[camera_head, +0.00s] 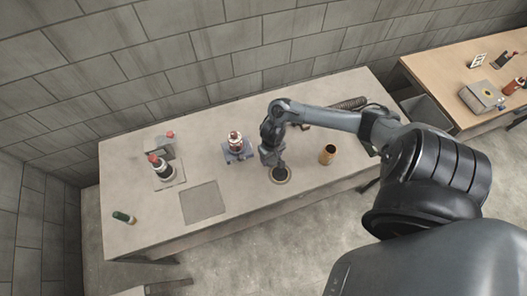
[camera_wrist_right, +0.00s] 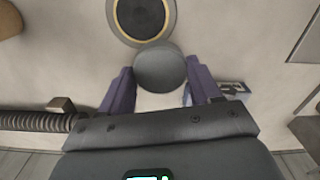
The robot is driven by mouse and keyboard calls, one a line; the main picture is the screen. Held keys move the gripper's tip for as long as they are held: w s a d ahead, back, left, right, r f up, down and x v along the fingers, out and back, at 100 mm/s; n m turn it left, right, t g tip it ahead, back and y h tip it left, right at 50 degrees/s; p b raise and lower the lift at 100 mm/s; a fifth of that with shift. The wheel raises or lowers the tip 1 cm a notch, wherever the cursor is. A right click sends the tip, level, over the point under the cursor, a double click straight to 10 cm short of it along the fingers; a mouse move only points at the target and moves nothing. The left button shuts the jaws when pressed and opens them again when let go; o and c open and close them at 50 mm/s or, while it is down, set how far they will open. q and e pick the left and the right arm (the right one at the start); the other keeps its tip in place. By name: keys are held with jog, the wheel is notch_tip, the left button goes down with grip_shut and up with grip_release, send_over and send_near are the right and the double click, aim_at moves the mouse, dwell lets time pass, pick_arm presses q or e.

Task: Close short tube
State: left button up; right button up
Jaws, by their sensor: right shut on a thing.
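My right gripper (camera_head: 276,166) reaches down over the table. In the right wrist view its two purple fingers (camera_wrist_right: 160,75) are shut on a dark round cap (camera_wrist_right: 159,66). A round piece with a grey rim, gold ring and dark centre (camera_wrist_right: 143,17) lies just beyond the cap in that view, apparently apart from it. In the head view this ringed piece (camera_head: 283,180) is partly hidden by my gripper. An upright orange-brown tube with a dark top (camera_head: 327,155) stands to its right. My left gripper is not in view.
A blue-grey stand with a bottle-like item (camera_head: 237,147) is left of my gripper. A ribbed dark hose (camera_head: 348,103) lies at the back. The front right of the table is clear.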

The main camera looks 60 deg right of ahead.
jog(key=s+a+r+p, duration=0.1)
jog(key=s+a+r, duration=0.1)
jog(key=s+r, duration=0.2)
jog(key=shift+s, duration=1)
jog(key=shift+f, duration=0.15)
